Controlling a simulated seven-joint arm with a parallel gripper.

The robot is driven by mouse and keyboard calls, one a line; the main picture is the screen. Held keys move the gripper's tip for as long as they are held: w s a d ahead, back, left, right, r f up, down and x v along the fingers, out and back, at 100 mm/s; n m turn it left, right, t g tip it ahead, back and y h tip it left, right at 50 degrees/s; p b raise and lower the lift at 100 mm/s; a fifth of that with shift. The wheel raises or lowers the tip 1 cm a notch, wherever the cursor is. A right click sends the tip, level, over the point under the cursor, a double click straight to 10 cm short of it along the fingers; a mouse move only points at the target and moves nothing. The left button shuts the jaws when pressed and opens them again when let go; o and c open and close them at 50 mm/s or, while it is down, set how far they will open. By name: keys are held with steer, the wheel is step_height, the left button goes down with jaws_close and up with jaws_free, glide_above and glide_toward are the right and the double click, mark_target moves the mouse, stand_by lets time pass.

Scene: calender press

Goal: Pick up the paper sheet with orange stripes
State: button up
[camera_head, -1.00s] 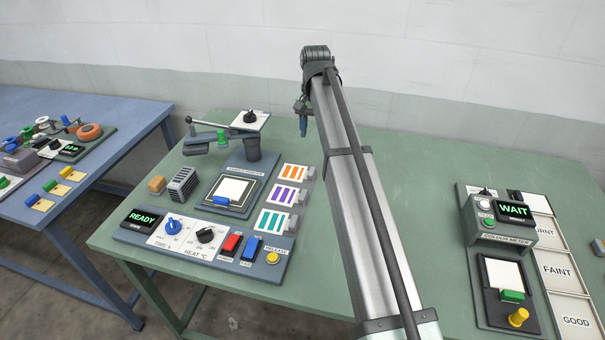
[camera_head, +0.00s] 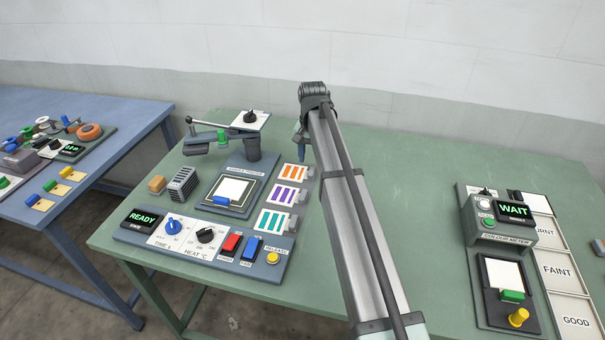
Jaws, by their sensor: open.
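The paper sheet with orange stripes (camera_head: 293,173) lies at the back of a column of three striped sheets on the press panel. The sheet with purple stripes (camera_head: 287,196) is in front of it, then the one with teal stripes (camera_head: 277,221). My gripper (camera_head: 301,155) is just behind and right of the orange-striped sheet, pointing down, apart from it in the picture. Its fingers are small and partly hidden by my arm. It holds nothing that I can see.
The press bed with a white square (camera_head: 232,189) is left of the sheets, below a swung-aside lever arm (camera_head: 205,144). The READY display (camera_head: 143,217) and knobs are in front. A colour meter (camera_head: 500,222) stands at right. The green table between is clear.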

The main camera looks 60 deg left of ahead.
mark_target(313, 168)
steer(key=f, duration=0.4)
steer(key=shift+w+f, duration=0.2)
steer(key=shift+w, duration=0.2)
steer(key=shift+a, duration=0.1)
jaws_close()
